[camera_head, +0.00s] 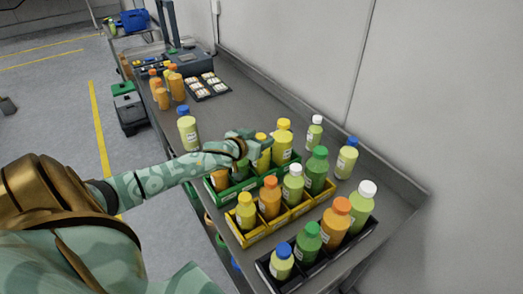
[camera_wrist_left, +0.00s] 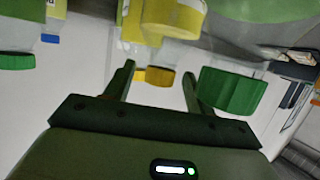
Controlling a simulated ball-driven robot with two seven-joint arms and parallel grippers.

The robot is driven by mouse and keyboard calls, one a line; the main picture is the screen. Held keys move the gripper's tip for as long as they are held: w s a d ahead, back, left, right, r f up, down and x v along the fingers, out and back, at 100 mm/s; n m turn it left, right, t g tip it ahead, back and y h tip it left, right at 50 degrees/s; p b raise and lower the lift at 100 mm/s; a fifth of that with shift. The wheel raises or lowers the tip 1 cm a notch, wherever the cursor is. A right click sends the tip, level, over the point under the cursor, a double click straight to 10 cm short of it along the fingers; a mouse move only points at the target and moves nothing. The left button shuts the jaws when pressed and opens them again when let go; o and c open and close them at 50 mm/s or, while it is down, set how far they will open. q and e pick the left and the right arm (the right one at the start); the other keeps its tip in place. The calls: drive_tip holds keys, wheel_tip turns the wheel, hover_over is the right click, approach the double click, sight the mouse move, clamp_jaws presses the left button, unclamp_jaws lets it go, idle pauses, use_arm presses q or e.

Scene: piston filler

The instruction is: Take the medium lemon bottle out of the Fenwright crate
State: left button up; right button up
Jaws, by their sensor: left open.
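Yellow bottles with yellow caps stand in the green crate (camera_head: 238,194): a smaller one (camera_head: 263,155) beside my left gripper and a larger one (camera_head: 283,145) to its right. I cannot read the crate names, so I cannot tell which is the Fenwright crate. My left gripper (camera_head: 258,142) is over the green crate, among the bottle tops, and hides part of them. In the left wrist view its two fingers (camera_wrist_left: 159,78) are apart. A yellow cap (camera_wrist_left: 160,76) shows between them and a green cap (camera_wrist_left: 232,90) beside the right finger. My right gripper is not in view.
A yellow crate (camera_head: 262,232) and a black crate (camera_head: 322,262), both with bottles, stand nearer. Loose bottles stand behind by the wall and a blue-capped one (camera_head: 188,130) at left. Orange bottles (camera_head: 176,85) and a dark tray (camera_head: 208,88) are farther back. Bare table (camera_head: 235,110) lies between.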

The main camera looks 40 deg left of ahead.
use_arm(q)
drive_tip(key=shift+x, duration=0.75)
drive_tip(key=shift+s, duration=0.1)
clamp_jaws()
